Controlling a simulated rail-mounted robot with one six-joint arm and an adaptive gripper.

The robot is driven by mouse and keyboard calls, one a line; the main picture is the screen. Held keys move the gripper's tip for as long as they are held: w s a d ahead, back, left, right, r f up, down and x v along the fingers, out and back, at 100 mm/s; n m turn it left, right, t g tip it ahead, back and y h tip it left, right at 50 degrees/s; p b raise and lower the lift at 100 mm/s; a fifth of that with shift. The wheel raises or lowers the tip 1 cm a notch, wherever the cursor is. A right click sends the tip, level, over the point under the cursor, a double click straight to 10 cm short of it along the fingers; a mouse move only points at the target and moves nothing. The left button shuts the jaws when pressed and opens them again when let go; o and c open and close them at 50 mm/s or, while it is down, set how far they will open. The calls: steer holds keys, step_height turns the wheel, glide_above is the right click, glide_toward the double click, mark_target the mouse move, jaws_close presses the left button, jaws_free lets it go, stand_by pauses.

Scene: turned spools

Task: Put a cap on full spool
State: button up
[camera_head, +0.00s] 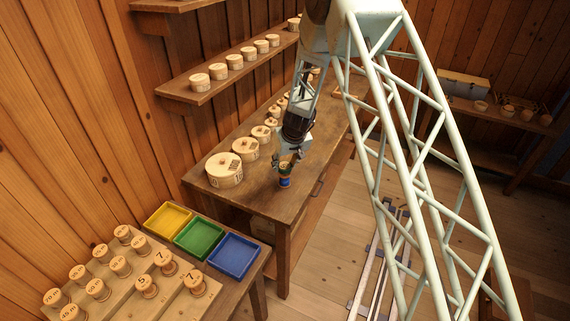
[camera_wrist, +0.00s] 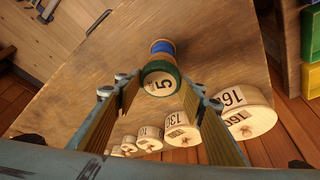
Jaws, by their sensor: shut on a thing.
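A small spool (camera_head: 285,182) with a blue band stands upright at the front edge of the workbench, below my gripper (camera_head: 287,162). In the wrist view, a pale round top marked 5 with a green rim (camera_wrist: 160,82) sits in line with the blue band (camera_wrist: 162,47) and a wooden end beyond it. My gripper, also seen in the wrist view (camera_wrist: 163,92), is shut on this green-rimmed part, one finger on each side. I cannot tell whether the green-rimmed part is a separate cap or one piece with the spool.
Large wooden discs (camera_head: 224,170) line the back of the workbench (camera_head: 255,205). Yellow (camera_head: 167,219), green (camera_head: 199,238) and blue (camera_head: 233,256) trays stand at the lower left, beside a rack of several numbered spools (camera_head: 97,289). Wall shelves hold more pale pieces.

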mark_target(286, 167)
steer(key=shift+f+b, duration=0.7)
steer(key=shift+f, duration=0.05)
steer(key=shift+f+b, duration=0.9)
steer(key=shift+b, duration=0.85)
stand_by(2.7)
steer(key=o, duration=0.5)
steer(key=shift+c, duration=0.2)
steer(key=shift+r, duration=0.15)
steer(key=p+v, duration=0.2)
steer(key=v, duration=0.8)
steer(key=shift+s+r, duration=0.2)
steer(key=shift+r, duration=0.15)
stand_by(0.7)
